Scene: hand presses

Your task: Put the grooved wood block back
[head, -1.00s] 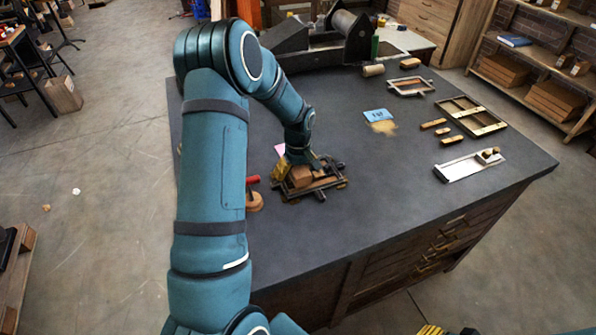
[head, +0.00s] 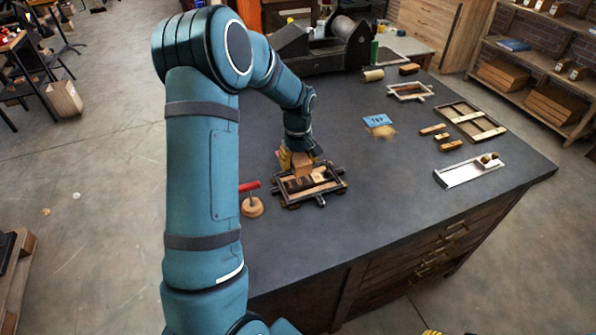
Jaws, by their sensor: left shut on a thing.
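My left gripper (head: 297,156) is shut on a brown wood block (head: 302,164), just above the back left part of a dark metal frame (head: 322,201). The block's groove is too small to make out. Inside the frame lie a dark brown piece (head: 298,184) and paler wood pieces (head: 321,178). The gripper hides part of the block and the frame's back left corner. Only a yellow sliver of my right gripper (head: 432,332) shows at the bottom edge; its fingers are cut off.
A red-handled tool with a round wooden base (head: 252,207) stands left of the frame. A blue card (head: 377,120), a wooden tray (head: 471,119), small wood blocks (head: 442,137) and a metal galley (head: 466,171) lie to the right. A press (head: 325,45) stands behind. The front tabletop is clear.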

